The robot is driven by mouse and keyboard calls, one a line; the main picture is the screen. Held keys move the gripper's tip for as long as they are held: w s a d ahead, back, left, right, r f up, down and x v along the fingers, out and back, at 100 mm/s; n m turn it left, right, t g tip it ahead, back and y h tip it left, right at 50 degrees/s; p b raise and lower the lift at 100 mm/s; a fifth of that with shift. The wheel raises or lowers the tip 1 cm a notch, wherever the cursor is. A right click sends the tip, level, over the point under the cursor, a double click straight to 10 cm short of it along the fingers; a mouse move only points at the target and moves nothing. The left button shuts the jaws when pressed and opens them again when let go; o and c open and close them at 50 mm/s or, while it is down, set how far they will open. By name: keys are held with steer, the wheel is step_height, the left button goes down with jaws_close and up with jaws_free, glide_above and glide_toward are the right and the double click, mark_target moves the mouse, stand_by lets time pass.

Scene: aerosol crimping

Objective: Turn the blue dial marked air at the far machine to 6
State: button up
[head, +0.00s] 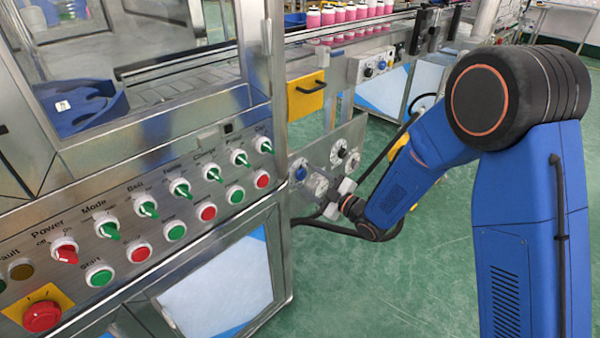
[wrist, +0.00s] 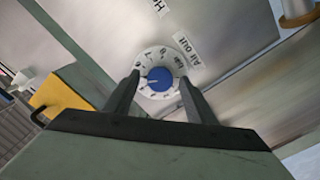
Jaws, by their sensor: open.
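The blue dial (wrist: 160,80) sits on a white round scale plate on a metal panel in the wrist view. A label reading "Air out" (wrist: 187,50) is beside it. A pale pointer line on the dial points roughly left in the picture; the scale marks are too small to read surely. My gripper (wrist: 159,88) is open, with one dark finger on each side of the dial. I cannot tell whether the fingers touch it. In the head view a small blue knob (head: 300,174) shows on the far panel, with my gripper (head: 337,197) at that panel's front.
Another dial (head: 341,150) is on the same panel. The near cabinet carries several green and red switches (head: 147,209) and a red emergency button (head: 42,316). A dark cable hangs by the panel. Green floor (head: 440,270) is open around my arm.

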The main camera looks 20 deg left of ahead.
steer(key=shift+w+a, duration=0.1)
steer(key=shift+a, duration=0.2)
steer(key=c, duration=1.1)
steer(key=shift+o, duration=0.3)
steer(key=shift+m, duration=3.3)
steer(key=o, duration=1)
